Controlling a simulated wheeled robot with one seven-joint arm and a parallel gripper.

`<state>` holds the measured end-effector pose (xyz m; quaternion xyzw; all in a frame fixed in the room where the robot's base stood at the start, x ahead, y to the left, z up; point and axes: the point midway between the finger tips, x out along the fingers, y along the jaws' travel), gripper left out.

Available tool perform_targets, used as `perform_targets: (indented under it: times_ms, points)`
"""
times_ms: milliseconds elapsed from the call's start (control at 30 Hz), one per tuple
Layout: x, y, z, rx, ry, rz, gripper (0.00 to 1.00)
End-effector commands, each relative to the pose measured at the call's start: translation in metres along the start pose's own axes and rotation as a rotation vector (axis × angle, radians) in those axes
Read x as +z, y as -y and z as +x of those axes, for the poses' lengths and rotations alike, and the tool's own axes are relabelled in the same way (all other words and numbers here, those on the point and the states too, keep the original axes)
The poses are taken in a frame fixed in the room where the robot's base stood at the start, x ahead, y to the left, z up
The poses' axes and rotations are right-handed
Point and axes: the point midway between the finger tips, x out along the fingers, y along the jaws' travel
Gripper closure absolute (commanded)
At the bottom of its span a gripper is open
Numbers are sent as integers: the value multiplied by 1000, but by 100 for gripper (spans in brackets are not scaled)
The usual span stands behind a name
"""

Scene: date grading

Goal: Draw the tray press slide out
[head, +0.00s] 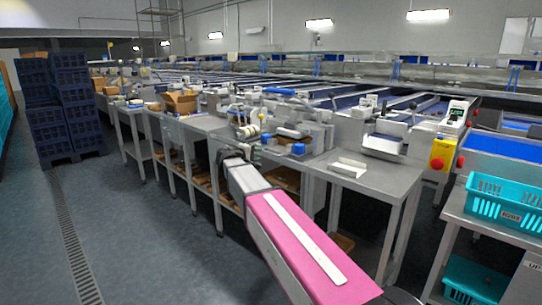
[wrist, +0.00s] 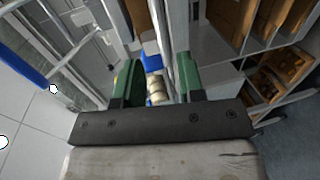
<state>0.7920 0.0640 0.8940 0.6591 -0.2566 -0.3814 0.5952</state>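My arm reaches forward over the metal workbench (head: 385,184) in the head view, with my gripper (head: 247,148) small and dark beside the bench equipment. In the wrist view its two green fingers (wrist: 158,84) stand apart. A cream, banded cylinder (wrist: 156,92) and a blue block (wrist: 151,62) show in the gap between them. I cannot tell whether a finger touches the cylinder. I cannot tell for certain which part is the tray press slide.
A white tray (head: 348,167) lies on the bench's right side. A turquoise basket (head: 505,203) stands on a cart at right, near a yellow control box (head: 441,153). Shelves with cardboard boxes (wrist: 280,75) are under the bench. Dark blue crates (head: 70,110) are stacked at left; the floor between is clear.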

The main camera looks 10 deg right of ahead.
Motion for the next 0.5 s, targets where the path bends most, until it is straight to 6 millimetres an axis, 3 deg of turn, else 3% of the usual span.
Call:
perform_targets:
  times_ms: [300, 500]
  points:
    - [-1, 0, 58, -2, 2, 1, 64]
    - [0, 1, 82, -3, 1, 1, 64]
